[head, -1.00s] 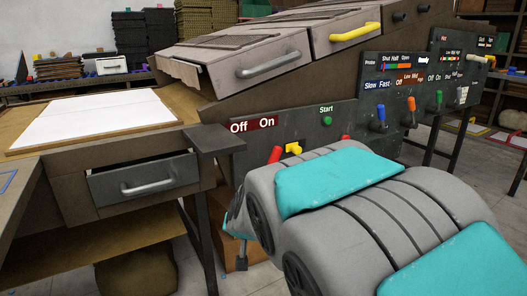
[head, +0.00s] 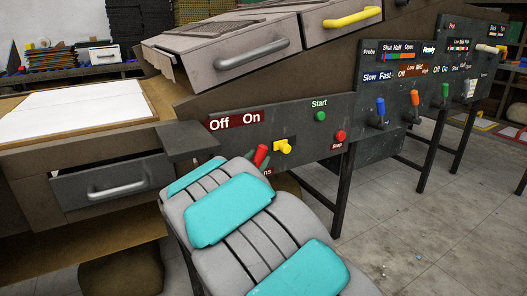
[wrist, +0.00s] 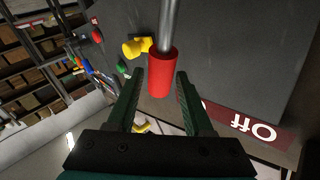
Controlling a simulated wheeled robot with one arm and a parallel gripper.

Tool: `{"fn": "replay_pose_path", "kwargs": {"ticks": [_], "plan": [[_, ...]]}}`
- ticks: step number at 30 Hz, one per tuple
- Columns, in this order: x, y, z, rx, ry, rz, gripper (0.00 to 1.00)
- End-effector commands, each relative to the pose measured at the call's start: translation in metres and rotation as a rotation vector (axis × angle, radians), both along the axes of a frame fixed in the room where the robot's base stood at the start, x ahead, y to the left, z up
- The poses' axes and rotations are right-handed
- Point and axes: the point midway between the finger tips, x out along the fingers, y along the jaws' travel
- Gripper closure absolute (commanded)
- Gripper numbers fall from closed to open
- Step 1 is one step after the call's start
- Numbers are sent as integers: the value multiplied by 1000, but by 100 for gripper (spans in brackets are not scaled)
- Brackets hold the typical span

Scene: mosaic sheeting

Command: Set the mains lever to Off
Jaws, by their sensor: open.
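The mains lever with its red grip (head: 261,155) is on the dark panel below the "Off On" plate (head: 237,121). Its grip leans up and to the right, on the "On" side; its lower end is hidden behind my arm. In the wrist view the red grip (wrist: 161,73) on a metal rod stands between the fingertips of my gripper (wrist: 158,84). The gripper is open, with a gap visible on each side of the grip. The word "Off" (wrist: 254,127) shows upside down at lower right there. In the head view my arm mostly hides the gripper.
A yellow knob (head: 283,147) sits just right of the lever, with a green Start button (head: 320,117) and red Stop button (head: 340,136) beyond. Blue (head: 380,108) and orange (head: 414,98) levers are further right. A drawer (head: 115,180) is at left.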

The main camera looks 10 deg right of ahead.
Motion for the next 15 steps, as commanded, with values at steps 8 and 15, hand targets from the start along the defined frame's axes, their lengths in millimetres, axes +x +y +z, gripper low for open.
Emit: {"fn": "replay_pose_path", "kwargs": {"ticks": [8, 15], "plan": [[34, -20, 0, -2, 1, -2, 49], [47, -26, 1, 1, 0, 3, 49]]}}
